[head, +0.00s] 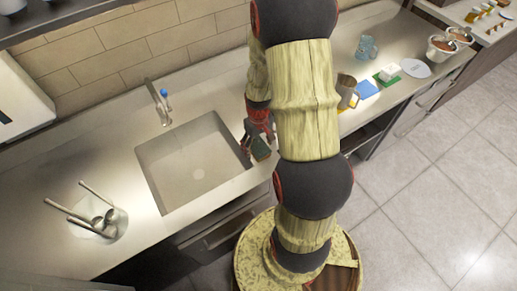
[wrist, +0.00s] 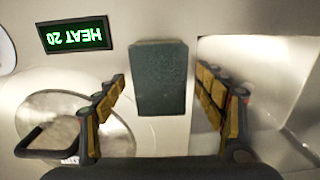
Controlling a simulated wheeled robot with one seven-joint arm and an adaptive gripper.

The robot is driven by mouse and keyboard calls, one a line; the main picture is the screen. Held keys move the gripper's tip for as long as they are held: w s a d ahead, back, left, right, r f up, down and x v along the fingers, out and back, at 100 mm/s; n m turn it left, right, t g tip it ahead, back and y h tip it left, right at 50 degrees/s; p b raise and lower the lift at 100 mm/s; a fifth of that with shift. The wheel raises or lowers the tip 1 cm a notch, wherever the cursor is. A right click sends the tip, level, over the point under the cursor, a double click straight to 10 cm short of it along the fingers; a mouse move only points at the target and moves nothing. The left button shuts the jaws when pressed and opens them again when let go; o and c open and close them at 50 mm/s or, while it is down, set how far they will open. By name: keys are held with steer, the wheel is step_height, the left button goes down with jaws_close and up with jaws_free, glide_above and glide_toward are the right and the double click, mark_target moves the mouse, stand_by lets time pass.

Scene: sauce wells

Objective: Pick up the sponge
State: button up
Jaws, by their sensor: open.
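The sponge looks to be the dark green block (wrist: 160,90) in the middle of the wrist view, on the pale counter. My gripper (wrist: 162,78) is open, with one finger on each side of the block. Gaps show between both fingers and the block, so neither finger appears to touch it. In the head view my gripper (head: 259,137) is at the right edge of the sink, partly hidden by my arm. A dark greenish block (head: 262,152) shows just below it there, likely the same sponge.
The sink (head: 198,165) lies left of my gripper. A metal mug (head: 346,90), a blue square (head: 367,88) and a green board (head: 387,78) stand to the right. A container of utensils (head: 101,222) is at lower left. The wrist view shows a "HEAT 20" display (wrist: 75,35).

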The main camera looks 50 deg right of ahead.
mark_target(260, 147)
steer(key=shift+c, duration=0.4)
steer(key=c, duration=0.7)
steer(key=shift+c, duration=0.3)
steer(key=shift+r, duration=0.1)
steer(key=shift+r, duration=0.5)
step_height(260, 147, up, 3)
steer(key=shift+s+d+f+p, duration=0.1)
steer(key=shift+s+p, duration=0.05)
steer(key=shift+p, duration=0.25)
steer(key=shift+s+d+r+p, duration=0.15)
steer(key=shift+s+r+p, duration=0.15)
steer(key=shift+s+r, duration=1.6)
steer(key=shift+s+d+r+p, duration=0.2)
steer(key=shift+s+r, duration=0.95)
steer(key=shift+s, duration=1.5)
steer(key=shift+s+d+r+p, duration=0.1)
steer(key=shift+s+r+p, duration=0.25)
steer(key=shift+s+r, duration=1.55)
